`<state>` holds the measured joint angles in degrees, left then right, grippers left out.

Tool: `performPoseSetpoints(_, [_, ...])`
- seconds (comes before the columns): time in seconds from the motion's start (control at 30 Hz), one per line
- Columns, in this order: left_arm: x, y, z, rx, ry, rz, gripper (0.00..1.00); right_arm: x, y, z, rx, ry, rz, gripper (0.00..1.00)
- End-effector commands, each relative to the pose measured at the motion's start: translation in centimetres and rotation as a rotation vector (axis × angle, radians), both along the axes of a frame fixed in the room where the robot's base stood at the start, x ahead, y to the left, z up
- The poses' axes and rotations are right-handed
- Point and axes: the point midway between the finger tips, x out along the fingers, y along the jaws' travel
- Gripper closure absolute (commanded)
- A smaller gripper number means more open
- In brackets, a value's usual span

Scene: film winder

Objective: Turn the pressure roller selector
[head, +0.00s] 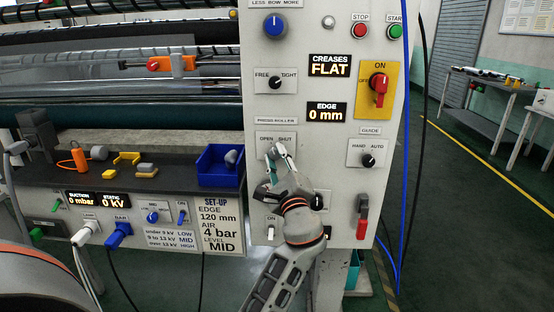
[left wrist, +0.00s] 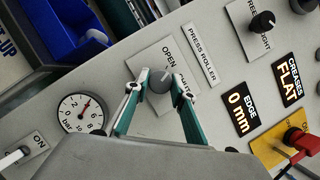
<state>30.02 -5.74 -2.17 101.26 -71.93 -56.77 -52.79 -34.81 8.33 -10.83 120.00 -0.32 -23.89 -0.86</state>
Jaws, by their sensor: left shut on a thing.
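The press roller selector is a round grey knob (left wrist: 159,82) on a pale plate (head: 262,151) marked OPEN and SHUT, under a PRESS ROLLER label (head: 276,121). In the left wrist view a short light mark shows on the knob's upper right; I cannot tell exactly which position it points to. My left gripper (head: 278,152) is at this plate, its teal fingers (left wrist: 155,92) one on each side of the knob and shut on it. In the head view the fingers hide the knob. My right gripper is not in view.
A FREE/TIGHT knob (head: 276,83) sits above and a HAND/AUTO guide knob (head: 368,160) to the right. A red switch on a yellow plate (head: 379,88) is at the upper right. A blue bin (head: 215,177) stands left of the panel. A gauge (left wrist: 82,112) is near the fingers.

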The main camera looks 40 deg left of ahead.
Motion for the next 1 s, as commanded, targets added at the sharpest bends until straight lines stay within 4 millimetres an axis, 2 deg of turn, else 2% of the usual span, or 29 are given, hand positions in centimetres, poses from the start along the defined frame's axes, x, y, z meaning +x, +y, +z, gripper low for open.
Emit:
performPoseSetpoints(0.3, [0.01,-0.02,0.04,-0.103,-0.062,0.001,0.97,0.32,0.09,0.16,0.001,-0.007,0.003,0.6])
performPoseSetpoints(0.83, [0.0,0.01,0.05,-0.121,-0.074,0.0,0.97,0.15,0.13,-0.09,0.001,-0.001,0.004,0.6])
performPoseSetpoints(0.87, [0.0,0.01,0.05,-0.121,-0.074,0.0,0.71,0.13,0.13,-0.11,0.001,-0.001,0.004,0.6])
performPoseSetpoints(0.9, [0.0,0.01,0.06,-0.121,-0.074,0.0,0.6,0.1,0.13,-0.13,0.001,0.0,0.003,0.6])
performPoseSetpoints(1.0, [0.0,0.01,0.06,-0.121,-0.073,0.001,0.59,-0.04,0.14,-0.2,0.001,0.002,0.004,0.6])
